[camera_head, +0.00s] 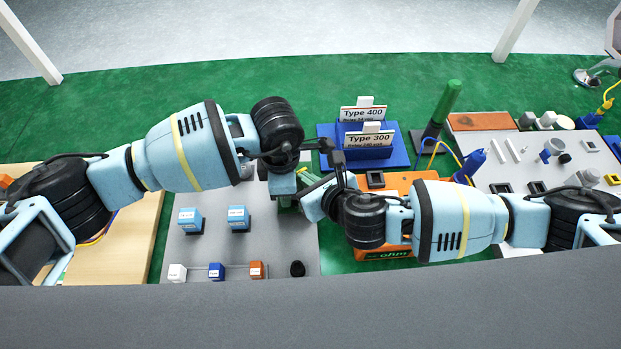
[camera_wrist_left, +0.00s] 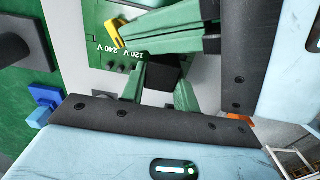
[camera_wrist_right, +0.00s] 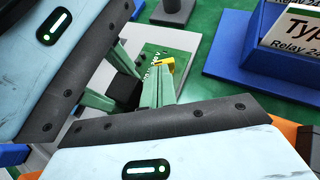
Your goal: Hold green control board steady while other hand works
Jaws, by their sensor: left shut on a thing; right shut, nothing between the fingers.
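The green control board (camera_wrist_left: 98,14), marked 120 V and 240 V, shows in the left wrist view and partly in the right wrist view (camera_wrist_right: 153,48). In the head view my grippers mostly hide it. My left gripper (camera_wrist_left: 163,84) is shut on a black block (camera_wrist_left: 165,71) on the board, with one green finger on each side. My right gripper (camera_wrist_right: 162,78) is shut and empty. Its fingertips are at a small yellow piece (camera_wrist_right: 167,64) by the markings; I cannot tell if they touch. The yellow piece also shows in the left wrist view (camera_wrist_left: 114,33).
A grey tray (camera_head: 205,255) with several coloured blocks lies below. A blue stand with Type 400 and Type 300 cards (camera_head: 366,140) stands behind, right of my grippers. An orange box (camera_head: 375,251) is partly under my right arm. Another grey tray (camera_head: 515,170) lies right.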

